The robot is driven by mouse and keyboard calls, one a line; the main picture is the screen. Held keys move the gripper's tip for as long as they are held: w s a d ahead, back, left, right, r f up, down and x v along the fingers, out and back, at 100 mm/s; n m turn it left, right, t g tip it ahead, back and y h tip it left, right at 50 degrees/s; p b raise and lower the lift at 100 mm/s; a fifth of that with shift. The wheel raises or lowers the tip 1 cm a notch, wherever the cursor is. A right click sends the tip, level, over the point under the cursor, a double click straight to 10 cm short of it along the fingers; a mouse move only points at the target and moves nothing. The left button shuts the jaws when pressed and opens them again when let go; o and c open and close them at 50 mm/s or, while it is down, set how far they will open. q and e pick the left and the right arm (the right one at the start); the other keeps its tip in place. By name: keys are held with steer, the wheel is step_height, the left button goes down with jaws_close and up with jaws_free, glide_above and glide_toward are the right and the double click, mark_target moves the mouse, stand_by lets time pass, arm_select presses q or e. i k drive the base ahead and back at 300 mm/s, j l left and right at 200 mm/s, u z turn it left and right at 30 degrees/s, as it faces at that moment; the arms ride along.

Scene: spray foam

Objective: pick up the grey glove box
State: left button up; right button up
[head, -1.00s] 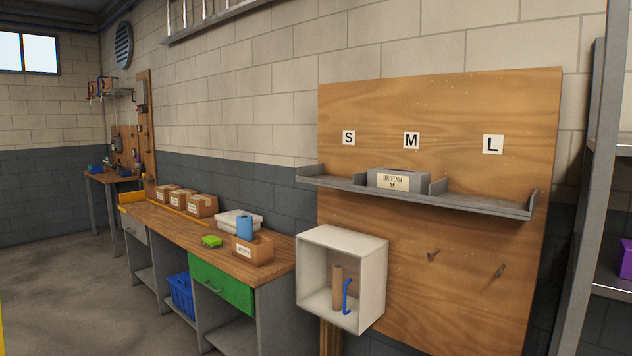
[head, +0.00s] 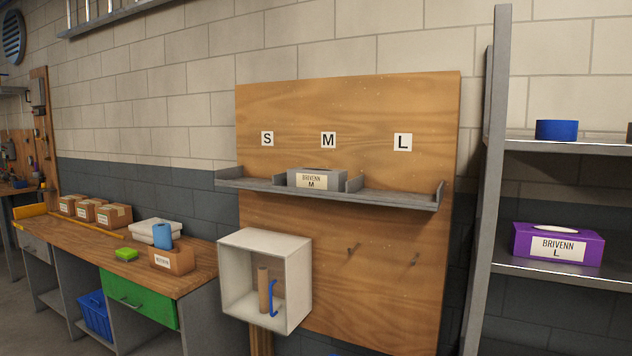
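The grey glove box (head: 316,181), labelled BRIVENN M, sits in the middle compartment of the grey wall shelf (head: 400,199), under the M sign (head: 328,140). Its front and top show. The shelf is fixed to a wooden board (head: 350,110). The compartments under the S and L signs look empty. Neither of my grippers shows in the head view.
A purple glove box (head: 557,244) labelled BRIVENN L stands on the metal rack (head: 487,200) at right, below a blue roll (head: 556,130). A white open box (head: 265,280) juts out below the shelf. A workbench (head: 150,275) with cartons stands at left.

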mark_target(333, 180)
steer(key=j+z, duration=0.1)
steer(key=z, duration=0.35)
steer(key=j+z, duration=0.15)
steer(key=z, duration=0.3)
steer(key=i+j+z, duration=0.1)
steer(key=z, duration=0.35)
steer(key=j+z, duration=0.2)
steer(key=j, duration=0.2)
steer(key=k+j+z, duration=0.2)
steer(key=j, duration=0.2)
steer(key=j+z, duration=0.2)
steer(key=j, duration=0.25)
steer(key=k+j+z, duration=0.15)
steer(key=j, duration=0.2)
steer(key=k+j+z, duration=0.2)
steer(key=j, duration=0.15)
steer(key=k+j+z, duration=0.2)
steer(key=j, duration=0.15)
